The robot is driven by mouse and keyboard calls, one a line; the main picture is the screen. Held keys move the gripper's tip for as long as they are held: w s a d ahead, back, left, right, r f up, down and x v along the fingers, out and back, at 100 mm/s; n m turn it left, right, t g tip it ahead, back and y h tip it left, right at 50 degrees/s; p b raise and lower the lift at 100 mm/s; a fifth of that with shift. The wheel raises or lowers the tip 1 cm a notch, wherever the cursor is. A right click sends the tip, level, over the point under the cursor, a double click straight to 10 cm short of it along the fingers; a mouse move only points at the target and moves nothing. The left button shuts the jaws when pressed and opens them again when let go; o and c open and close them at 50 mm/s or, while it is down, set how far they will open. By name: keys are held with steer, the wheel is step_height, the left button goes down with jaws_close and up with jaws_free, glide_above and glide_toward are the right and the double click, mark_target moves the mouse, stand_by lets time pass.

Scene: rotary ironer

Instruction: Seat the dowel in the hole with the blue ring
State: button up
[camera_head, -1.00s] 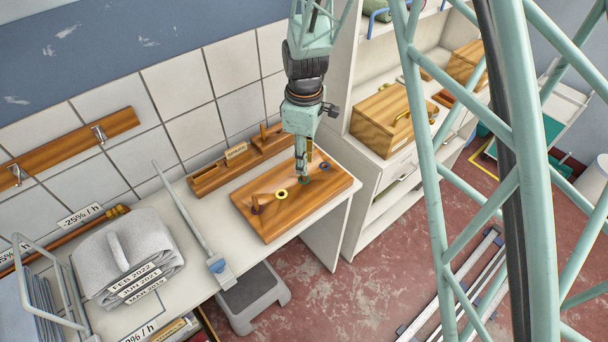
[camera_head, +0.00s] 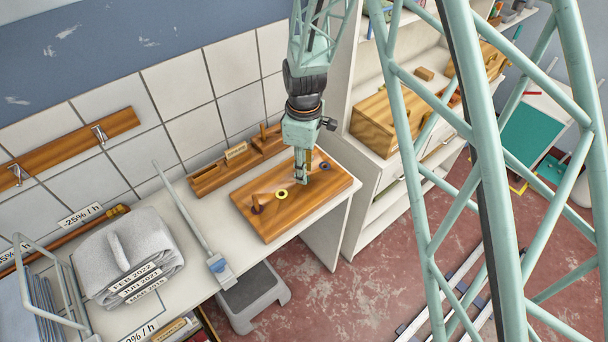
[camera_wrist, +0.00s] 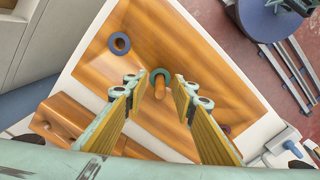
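The wooden board (camera_head: 270,224) lies on the white table with a row of coloured rings. The blue ring (camera_head: 325,167) is at its right end and looks empty; it also shows in the wrist view (camera_wrist: 119,43). A wooden dowel (camera_wrist: 160,88) stands in the teal ring (camera_wrist: 160,73), the neighbour of the blue one. The yellow ring (camera_head: 281,194) is further left. My gripper (camera_wrist: 158,92) is open, its fingers either side of the dowel in the wrist view with gaps to both. In the head view my gripper (camera_head: 301,180) is low over the board.
A small dark red, upright shape (camera_head: 256,206) is at the board's left end, too small to make out. A wooden rack (camera_head: 222,172) stands behind the board. A lever (camera_head: 196,222) and folded grey cloth (camera_head: 130,258) lie left. A cabinet with a wooden box (camera_head: 378,125) stands right.

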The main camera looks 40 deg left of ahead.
steer(key=shift+c, duration=0.7)
steer(key=c, duration=0.6)
steer(key=shift+r, duration=0.15)
steer(key=shift+r, duration=1.45)
steer(key=shift+s+d+r, duration=0.1)
steer(key=shift+r, duration=0.1)
steer(key=s+d+r+b, duration=0.1)
steer(key=s+d, duration=0.9)
steer(key=d, duration=0.1)
steer(key=shift+s+d+r+b, duration=0.2)
steer(key=shift+d+b, duration=0.1)
steer(key=shift+d, duration=0.1)
